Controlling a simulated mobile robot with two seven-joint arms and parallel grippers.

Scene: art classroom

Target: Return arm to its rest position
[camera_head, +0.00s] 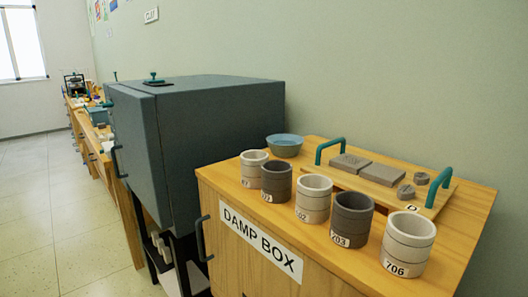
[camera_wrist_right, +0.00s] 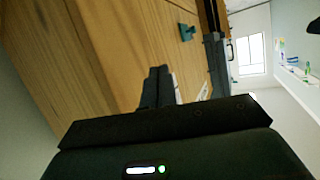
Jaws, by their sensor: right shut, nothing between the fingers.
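My right gripper (camera_wrist_right: 157,85) shows in the right wrist view. Its two dark fingers are shut together with nothing between them. They point toward a light wooden surface (camera_wrist_right: 110,45), and I cannot tell how far off it is. Neither of my arms shows in the head view, and my left gripper is in no view.
The wooden damp box (camera_head: 230,230) bears several numbered grey and white cups, a blue bowl (camera_head: 284,145) and a board with teal handles (camera_head: 328,147). A dark grey cabinet (camera_head: 215,120) stands beside it. The tiled floor (camera_head: 50,215) at left is clear.

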